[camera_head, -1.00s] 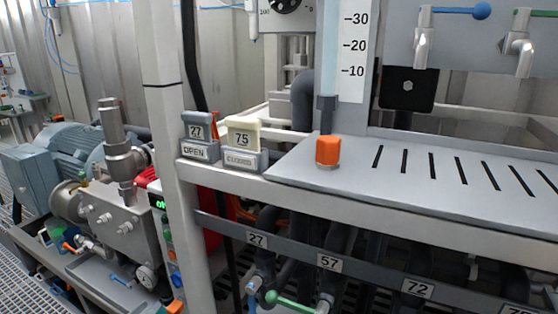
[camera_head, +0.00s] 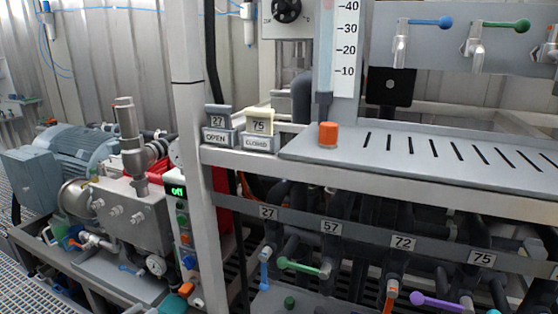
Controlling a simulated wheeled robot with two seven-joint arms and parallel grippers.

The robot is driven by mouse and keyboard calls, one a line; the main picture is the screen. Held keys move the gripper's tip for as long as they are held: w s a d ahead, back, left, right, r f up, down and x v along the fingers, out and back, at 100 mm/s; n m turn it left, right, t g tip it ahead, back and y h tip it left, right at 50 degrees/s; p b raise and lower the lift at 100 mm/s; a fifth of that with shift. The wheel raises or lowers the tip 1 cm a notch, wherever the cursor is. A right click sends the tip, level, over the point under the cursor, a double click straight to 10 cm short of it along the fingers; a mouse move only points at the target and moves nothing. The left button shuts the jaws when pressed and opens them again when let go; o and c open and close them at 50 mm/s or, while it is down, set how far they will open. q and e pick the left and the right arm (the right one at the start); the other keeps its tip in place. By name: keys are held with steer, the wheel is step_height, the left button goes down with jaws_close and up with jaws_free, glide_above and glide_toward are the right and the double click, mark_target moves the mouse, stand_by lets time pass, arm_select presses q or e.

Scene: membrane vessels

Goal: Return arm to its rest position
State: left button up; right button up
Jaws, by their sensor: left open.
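I see neither of my grippers nor my arms in the head view. The rig in front of me is a white frame (camera_head: 189,130) with a perforated grey shelf (camera_head: 345,148). An orange cap (camera_head: 328,134) sits on the shelf below a tube with a scale (camera_head: 346,55). Two tag holders stand on the ledge to its left: the 27 tag (camera_head: 217,121) is in the holder marked OPEN, and the 75 tag (camera_head: 259,125) is in the one marked CLOSED.
Valves with green (camera_head: 298,266) and purple (camera_head: 436,301) handles hang under the rail (camera_head: 360,234) marked 27, 57, 72 and 75. A blue-grey motor (camera_head: 75,160) and pump stand at left. A button panel (camera_head: 180,235) reads "off". Grating floor (camera_head: 28,285) shows at lower left.

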arm_select(q)
steer(key=s+d+r+m+g+h, duration=0.1)
steer(key=s+d+r+m+g, duration=0.45)
steer(key=d+r+m, duration=0.35)
steer(key=s+d+r+m+g+h, duration=0.1)
steer(key=s+d+r+m+g, duration=0.4)
steer(key=s+d+m, duration=0.4)
steer(key=s+a+r+m+y, duration=0.15)
steer(key=s+m+y, duration=0.55)
steer(key=s+m, duration=0.8)
step_height(320, 180, up, 14)
steer(key=p, duration=1.3)
steer(key=shift+s+t+p, duration=0.4)
steer(key=shift+s+t, duration=0.05)
